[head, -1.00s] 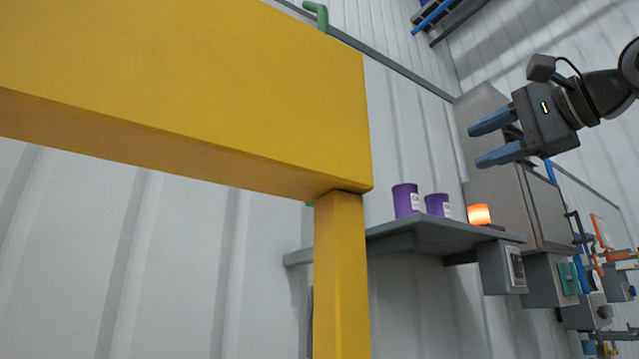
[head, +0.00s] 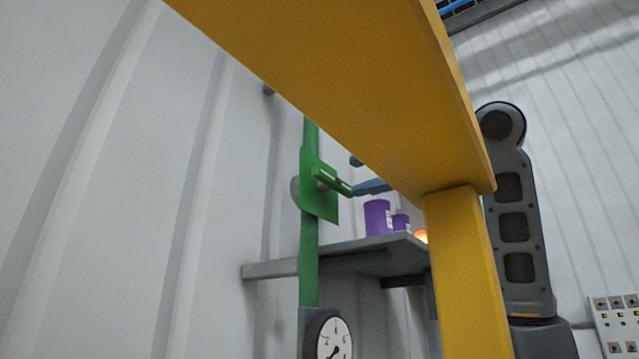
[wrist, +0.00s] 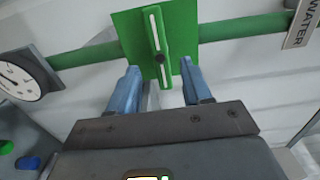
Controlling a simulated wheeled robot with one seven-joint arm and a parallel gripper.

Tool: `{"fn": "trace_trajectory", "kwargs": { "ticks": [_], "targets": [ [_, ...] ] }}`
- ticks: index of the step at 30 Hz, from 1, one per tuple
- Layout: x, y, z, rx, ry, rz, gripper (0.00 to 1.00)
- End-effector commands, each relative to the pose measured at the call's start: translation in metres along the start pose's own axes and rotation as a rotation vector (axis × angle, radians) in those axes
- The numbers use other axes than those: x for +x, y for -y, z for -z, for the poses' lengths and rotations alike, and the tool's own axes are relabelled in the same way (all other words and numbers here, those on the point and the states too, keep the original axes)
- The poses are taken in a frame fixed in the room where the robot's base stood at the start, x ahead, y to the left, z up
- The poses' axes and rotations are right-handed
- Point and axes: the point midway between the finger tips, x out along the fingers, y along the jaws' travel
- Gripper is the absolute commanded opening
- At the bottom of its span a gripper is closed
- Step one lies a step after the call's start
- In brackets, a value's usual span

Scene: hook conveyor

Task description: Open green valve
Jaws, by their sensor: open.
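The green valve is a flat green plate (head: 319,203) with a slotted bar handle (head: 333,181), mounted on a vertical green pipe (head: 309,255). In the wrist view the handle (wrist: 158,45) lies across the run of the pipe (wrist: 243,27). My gripper (head: 364,173) is just right of the valve in the head view, partly hidden behind the yellow beam. In the wrist view my gripper (wrist: 159,68) is open, with one blue finger on each side of the handle's lower end. No contact is visible, and the depth between fingers and handle is unclear.
A yellow frame (head: 465,270) stands in front and hides most of my arm's end. A gauge (head: 332,338) sits below the valve. A grey shelf (head: 345,252) with purple cans (head: 377,217) is behind. A WATER label (wrist: 302,24) hangs on the pipe.

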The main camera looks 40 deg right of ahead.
Motion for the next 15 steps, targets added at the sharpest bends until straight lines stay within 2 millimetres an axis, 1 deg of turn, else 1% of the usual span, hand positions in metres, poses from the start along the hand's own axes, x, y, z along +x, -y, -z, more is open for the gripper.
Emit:
{"fn": "trace_trajectory", "kwargs": {
  "ticks": [3, 9, 12, 15],
  "targets": [
    [0.019, 0.002, 0.000, 0.001, 0.002, -0.003, 0.49],
    [0.049, 0.002, 0.000, 0.001, 0.001, -0.002, 0.49],
    [0.059, 0.001, 0.000, 0.000, 0.001, -0.001, 0.49],
    [0.064, 0.001, 0.000, 0.000, 0.001, -0.001, 0.49]
  ]
}}
